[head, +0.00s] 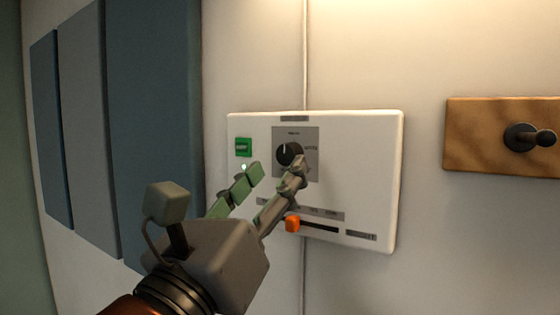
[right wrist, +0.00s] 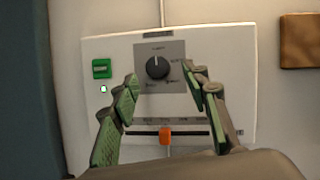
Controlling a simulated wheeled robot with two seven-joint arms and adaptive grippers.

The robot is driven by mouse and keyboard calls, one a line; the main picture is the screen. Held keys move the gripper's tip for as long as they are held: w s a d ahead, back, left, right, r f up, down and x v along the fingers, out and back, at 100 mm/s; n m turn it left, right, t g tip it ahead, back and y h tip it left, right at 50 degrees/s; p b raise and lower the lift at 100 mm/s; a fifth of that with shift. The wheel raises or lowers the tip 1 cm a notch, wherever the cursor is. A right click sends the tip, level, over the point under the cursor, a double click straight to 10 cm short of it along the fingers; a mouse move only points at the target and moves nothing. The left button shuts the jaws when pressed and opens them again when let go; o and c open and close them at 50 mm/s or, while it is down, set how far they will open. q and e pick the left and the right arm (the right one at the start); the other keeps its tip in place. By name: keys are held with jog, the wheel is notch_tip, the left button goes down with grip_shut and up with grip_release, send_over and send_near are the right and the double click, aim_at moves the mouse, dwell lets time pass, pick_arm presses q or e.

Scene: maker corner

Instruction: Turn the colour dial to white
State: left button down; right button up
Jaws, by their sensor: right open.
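The colour dial (head: 288,152) is a round black knob on a grey plate on the white wall panel (head: 375,160). Its pale pointer line aims about straight up, at a small top label I cannot read. The label that seems to read white (head: 311,149) is at the dial's right. In the right wrist view the dial (right wrist: 157,68) sits between and beyond the fingertips. My right gripper (head: 278,169) is open and empty in front of the panel, its green-padded fingers either side of the dial, apparently not touching it. It also shows in the right wrist view (right wrist: 160,77). My left gripper is out of view.
A green switch (head: 243,147) with a small light under it is left of the dial. An orange slider knob (head: 292,223) sits in a slot below. A wooden board (head: 480,136) with a black handle is on the wall at right. Blue-grey panels (head: 150,130) stand at left.

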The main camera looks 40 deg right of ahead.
aim_at(285, 157)
jog(key=x, duration=0.3)
jog(key=shift+w+d, duration=0.15)
jog(key=shift+w, duration=0.25)
jog(key=shift+d+r, duration=0.15)
jog(key=shift+d, duration=0.1)
jog(key=shift+w+d, duration=0.1)
jog(key=shift+w, duration=0.05)
jog(key=c, duration=1)
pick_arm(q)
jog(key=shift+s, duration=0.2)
pick_arm(e)
jog(key=shift+c, duration=0.7)
